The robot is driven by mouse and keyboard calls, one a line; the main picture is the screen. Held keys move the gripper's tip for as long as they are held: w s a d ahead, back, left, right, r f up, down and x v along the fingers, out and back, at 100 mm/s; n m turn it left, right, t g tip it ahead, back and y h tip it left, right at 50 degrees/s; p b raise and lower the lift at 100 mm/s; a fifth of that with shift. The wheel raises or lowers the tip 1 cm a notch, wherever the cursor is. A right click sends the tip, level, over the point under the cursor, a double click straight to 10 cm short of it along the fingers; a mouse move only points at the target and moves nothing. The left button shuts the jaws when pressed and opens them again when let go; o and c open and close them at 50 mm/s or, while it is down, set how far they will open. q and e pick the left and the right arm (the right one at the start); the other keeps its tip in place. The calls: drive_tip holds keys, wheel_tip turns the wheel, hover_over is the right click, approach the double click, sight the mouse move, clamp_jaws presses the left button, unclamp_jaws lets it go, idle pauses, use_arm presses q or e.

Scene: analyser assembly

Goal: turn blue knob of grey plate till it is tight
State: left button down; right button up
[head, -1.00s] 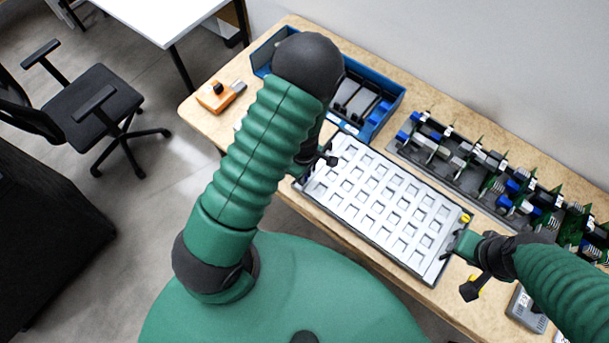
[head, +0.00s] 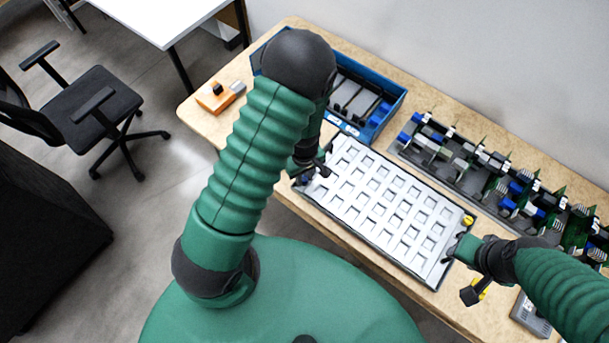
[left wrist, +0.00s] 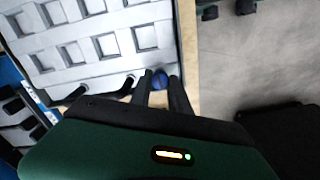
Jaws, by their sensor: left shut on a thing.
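The grey plate (head: 376,166) with rows of square openings lies on the wooden table. The blue knob (left wrist: 159,82) sits at the plate's corner in the left wrist view, between my left gripper's fingers. My left gripper (left wrist: 160,76) is shut on it. In the head view my left gripper (head: 314,171) is at the plate's near left corner, where the knob is too small to make out. My right gripper (head: 459,247) is at the plate's right end, by its edge. Whether its fingers are open or shut is not clear. A yellow knob (head: 468,220) shows at the plate's far right corner.
A blue bin (head: 388,117) with dark parts stands behind the plate. A long dark rack (head: 470,180) of boards and blue parts lies along the wall side. An orange tool (head: 217,97) lies at the table's left end. A grey box (head: 529,312) is at right.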

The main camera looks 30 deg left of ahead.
sight(304, 178)
use_arm(q)
drive_tip(key=shift+w+a+r, duration=0.1)
drive_tip(key=shift+w+r, duration=0.05)
drive_tip(key=shift+w, duration=0.15)
drive_tip(key=c, duration=1.4)
unclamp_jaws()
drive_tip(key=shift+o, duration=1)
drive_tip(key=shift+s, duration=0.15)
wheel_tip(304, 178, up, 16)
drive_tip(key=p, duration=0.3)
drive_tip(key=shift+r, duration=0.25)
